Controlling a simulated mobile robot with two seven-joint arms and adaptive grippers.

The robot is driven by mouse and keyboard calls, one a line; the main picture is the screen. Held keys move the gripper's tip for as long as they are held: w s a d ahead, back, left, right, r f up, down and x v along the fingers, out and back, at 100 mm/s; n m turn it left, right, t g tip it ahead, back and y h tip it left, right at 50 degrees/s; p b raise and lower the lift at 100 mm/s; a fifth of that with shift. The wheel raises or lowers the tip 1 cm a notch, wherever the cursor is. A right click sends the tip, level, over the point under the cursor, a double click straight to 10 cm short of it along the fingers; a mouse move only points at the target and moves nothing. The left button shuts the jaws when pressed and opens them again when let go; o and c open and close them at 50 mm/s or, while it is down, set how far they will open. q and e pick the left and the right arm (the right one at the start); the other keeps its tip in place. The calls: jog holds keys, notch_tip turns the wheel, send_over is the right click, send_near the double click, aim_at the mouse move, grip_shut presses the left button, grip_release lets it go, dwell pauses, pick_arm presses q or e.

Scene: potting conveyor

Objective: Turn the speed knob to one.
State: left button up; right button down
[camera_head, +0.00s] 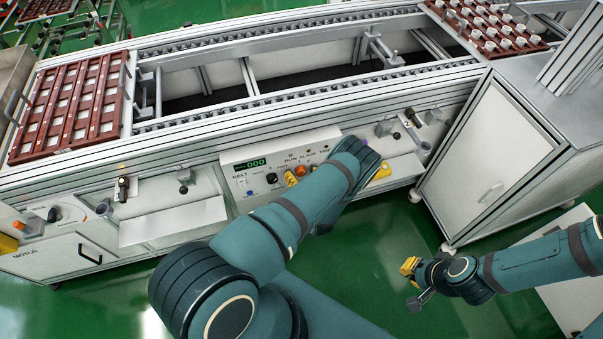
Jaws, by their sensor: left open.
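The white control panel (238,178) is on the front of the conveyor, with a green display (256,163) that appears to read 000. A black round knob (271,178) sits on it; its marks are too small to read. My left arm crosses in front of the panel's right part and hides some of it. My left gripper (380,171) is mostly hidden behind its wrist, at the panel's right edge, and is open. My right gripper (413,283) hangs over the green floor at lower right, apart from everything, its fingers seemingly spread and empty.
A blue button (250,193) and an orange control (301,170) are near the knob. Brown trays (70,105) lie on the conveyor at left, with another (490,25) at upper right. A white cabinet (500,150) juts out at right. The green floor in front is clear.

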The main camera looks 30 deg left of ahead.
pick_arm(q)
jog(key=c, duration=1.2)
jog(key=shift+n, duration=0.3)
grip_shut()
jog(key=n, duration=0.8)
jog(key=shift+n, duration=0.3)
jog(key=o, duration=1.2)
grip_release()
